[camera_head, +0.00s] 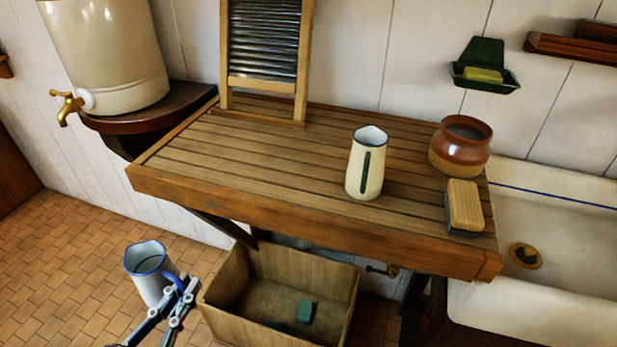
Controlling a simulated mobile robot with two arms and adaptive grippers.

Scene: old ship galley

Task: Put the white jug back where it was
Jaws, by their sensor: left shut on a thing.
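The white jug (150,280) with a blue rim and blue handle is at the lower left, upright or slightly tilted, with its open top showing. My left gripper (180,294) is shut on it at the handle side and holds it in the air over the tiled floor, left of the wooden box. The fingertips are partly hidden against the handle. The slatted wooden draining board (270,150) is above and to the right, apart from the jug. My right gripper is not in view.
On the board stand a cream jug (364,172) with a dark green handle, a brown pot (460,146), a brush (465,206) and a washboard (264,84). The board's left and middle are clear. A wooden box (240,315) is below; a sink (560,235) is at right.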

